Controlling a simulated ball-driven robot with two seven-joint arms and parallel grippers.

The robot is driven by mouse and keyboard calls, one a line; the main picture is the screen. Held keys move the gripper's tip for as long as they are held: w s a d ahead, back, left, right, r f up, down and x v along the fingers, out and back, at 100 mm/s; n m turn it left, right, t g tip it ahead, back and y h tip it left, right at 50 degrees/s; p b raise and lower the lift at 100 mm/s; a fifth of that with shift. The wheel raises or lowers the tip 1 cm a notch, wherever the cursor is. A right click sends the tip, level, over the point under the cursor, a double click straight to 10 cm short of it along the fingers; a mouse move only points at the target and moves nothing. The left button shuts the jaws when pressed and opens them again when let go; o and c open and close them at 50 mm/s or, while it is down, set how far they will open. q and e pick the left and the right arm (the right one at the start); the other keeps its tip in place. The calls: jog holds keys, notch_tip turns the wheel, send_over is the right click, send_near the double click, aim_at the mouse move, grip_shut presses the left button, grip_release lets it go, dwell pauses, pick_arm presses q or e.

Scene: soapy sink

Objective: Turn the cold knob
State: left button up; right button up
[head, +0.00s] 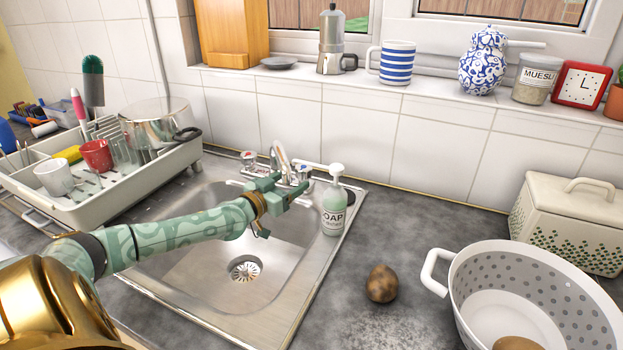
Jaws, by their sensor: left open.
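The tap (281,158) stands at the back edge of the steel sink (190,262). A small silver knob (249,158) with a reddish mark sits on its left. I cannot read a cold marking on either. My left gripper (293,188) reaches over the sink from the left, with its jaws open and empty, just in front of the tap and the right knob. I cannot tell whether it touches them. My right gripper is not in view.
A green soap bottle (334,208) stands close to the right of my left gripper. A dish rack (100,205) with a pot (157,122) and cups is at left. A potato (382,284) and a white colander (478,262) are at right. Bare counter lies behind the potato.

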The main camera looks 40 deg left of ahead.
aim_at(308, 170)
pick_arm(q)
jog(key=w+b, duration=0.1)
jog(key=w, duration=0.2)
jog(key=w+b, duration=0.2)
jog(key=w, duration=0.1)
jog(key=shift+w+a+f, duration=0.15)
jog(key=shift+w+f, duration=0.05)
jog(key=shift+w, duration=0.1)
jog(key=shift+w+r+b, duration=0.2)
jog(key=shift+w+b, duration=0.1)
jog(key=shift+w, duration=0.35)
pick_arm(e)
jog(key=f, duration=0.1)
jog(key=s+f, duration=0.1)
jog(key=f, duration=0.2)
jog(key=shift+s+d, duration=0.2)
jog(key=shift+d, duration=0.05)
